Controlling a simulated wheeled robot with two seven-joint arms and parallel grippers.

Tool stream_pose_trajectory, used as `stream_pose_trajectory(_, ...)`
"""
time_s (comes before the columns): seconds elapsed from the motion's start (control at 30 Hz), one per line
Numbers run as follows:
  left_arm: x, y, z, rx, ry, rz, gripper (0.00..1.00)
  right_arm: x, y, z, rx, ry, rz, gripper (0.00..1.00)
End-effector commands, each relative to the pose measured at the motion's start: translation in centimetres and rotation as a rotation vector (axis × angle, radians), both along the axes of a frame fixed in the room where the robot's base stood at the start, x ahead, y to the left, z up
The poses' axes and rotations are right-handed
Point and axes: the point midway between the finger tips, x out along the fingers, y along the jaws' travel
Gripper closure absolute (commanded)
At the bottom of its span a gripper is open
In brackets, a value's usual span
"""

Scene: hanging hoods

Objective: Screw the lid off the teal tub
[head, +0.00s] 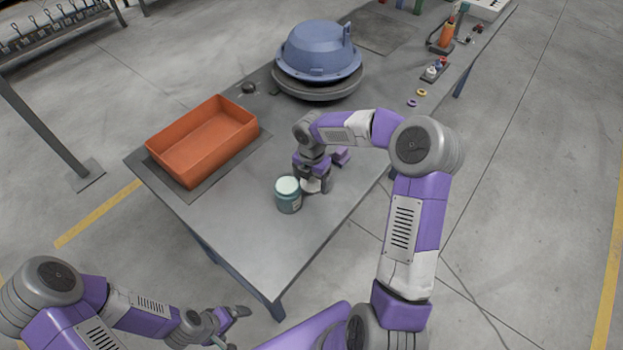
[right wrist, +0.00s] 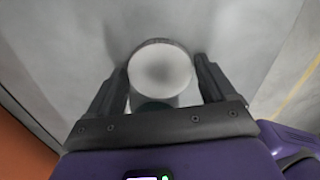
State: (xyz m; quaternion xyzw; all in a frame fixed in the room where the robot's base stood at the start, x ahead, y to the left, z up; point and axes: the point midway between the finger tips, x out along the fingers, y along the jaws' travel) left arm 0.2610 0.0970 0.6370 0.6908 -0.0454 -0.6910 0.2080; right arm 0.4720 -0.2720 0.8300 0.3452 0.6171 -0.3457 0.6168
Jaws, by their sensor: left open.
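The teal tub (head: 288,200) stands upright near the front of the grey table, with a pale round top. I cannot tell whether the lid touches the table. My left gripper (head: 230,325) is open and empty, low at the left, off the table's front edge.
An orange tray (head: 160,153) stands on a dark mat left of the tub. A blue hood casing (head: 318,48) on a round grey base stands behind my right gripper. Small coloured parts lie along the right edge. The table (head: 262,240) is bare in front of the tub.

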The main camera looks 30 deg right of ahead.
Motion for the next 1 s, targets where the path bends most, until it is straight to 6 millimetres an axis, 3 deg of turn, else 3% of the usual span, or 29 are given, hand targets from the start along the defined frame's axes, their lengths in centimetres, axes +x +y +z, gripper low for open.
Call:
stream_pose_trajectory(0.1,0.0,0.0,0.0,0.000,0.000,0.000,0.00,0.0,0.0,0.0,0.000,0.000,0.000,0.02)
stream_pose_trajectory(0.47,0.0,0.0,0.3,0.000,0.000,0.000,0.00,0.0,0.0,1.0,0.000,-0.002,0.000,0.02)
stream_pose_trajectory(0.8,0.0,0.0,2.6,0.000,0.000,0.000,0.00,0.1,0.0,8.0,-0.001,-0.006,0.000,0.02)
stream_pose_trajectory(1.0,0.0,0.0,3.4,0.000,0.000,0.000,0.00,0.1,0.0,11.2,-0.001,-0.003,0.001,0.02)
